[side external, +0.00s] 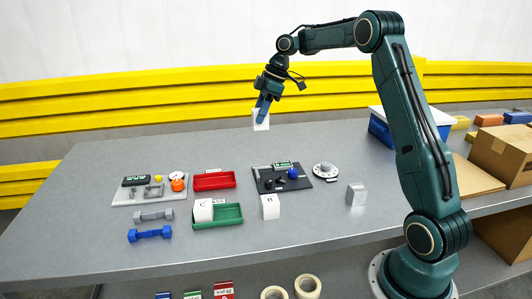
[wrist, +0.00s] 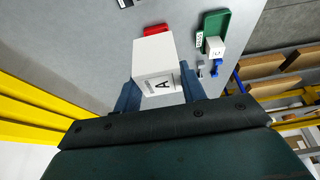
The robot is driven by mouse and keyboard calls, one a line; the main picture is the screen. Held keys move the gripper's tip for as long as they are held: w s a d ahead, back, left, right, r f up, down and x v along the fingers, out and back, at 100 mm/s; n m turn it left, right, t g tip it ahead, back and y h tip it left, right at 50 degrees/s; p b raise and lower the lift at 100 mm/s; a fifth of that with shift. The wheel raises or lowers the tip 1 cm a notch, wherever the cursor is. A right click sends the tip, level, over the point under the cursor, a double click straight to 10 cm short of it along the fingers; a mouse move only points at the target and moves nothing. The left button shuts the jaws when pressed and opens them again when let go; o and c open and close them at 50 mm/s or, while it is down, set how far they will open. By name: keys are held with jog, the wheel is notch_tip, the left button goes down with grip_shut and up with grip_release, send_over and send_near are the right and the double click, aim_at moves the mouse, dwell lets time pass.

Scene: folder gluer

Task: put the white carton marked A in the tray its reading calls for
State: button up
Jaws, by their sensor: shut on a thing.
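My gripper (side external: 262,116) is shut on the white carton marked A (side external: 261,127) and holds it well above the back of the table. In the wrist view the carton (wrist: 153,62) sits between my two blue fingers, its letter A facing the camera. A red tray (side external: 214,181) lies on the table and looks empty; its end shows in the wrist view (wrist: 156,30). A green tray (side external: 230,217) lies in front of it, with white carton C (side external: 203,211) in its left end. A display with green characters (side external: 136,181) is too small to read.
White carton B (side external: 270,207) stands right of the green tray. A dark board (side external: 268,184) with a blue knob, a round dial (side external: 325,170) and a metal block (side external: 356,194) lie further right. Grey (side external: 153,216) and blue (side external: 150,234) dumbbell-shaped pieces lie left.

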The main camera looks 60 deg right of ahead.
jog(key=s+a+f, duration=0.1)
jog(key=a+f, duration=0.5)
jog(key=a, duration=0.4)
jog(key=s+a+f, duration=0.1)
jog(key=a+f, duration=0.6)
jog(key=a, duration=0.2)
jog(key=shift+s+a, duration=0.3)
jog(key=shift+a, duration=0.1)
jog(key=shift+f, duration=0.25)
jog(key=shift+f, duration=2.8)
jog(key=o, duration=1.1)
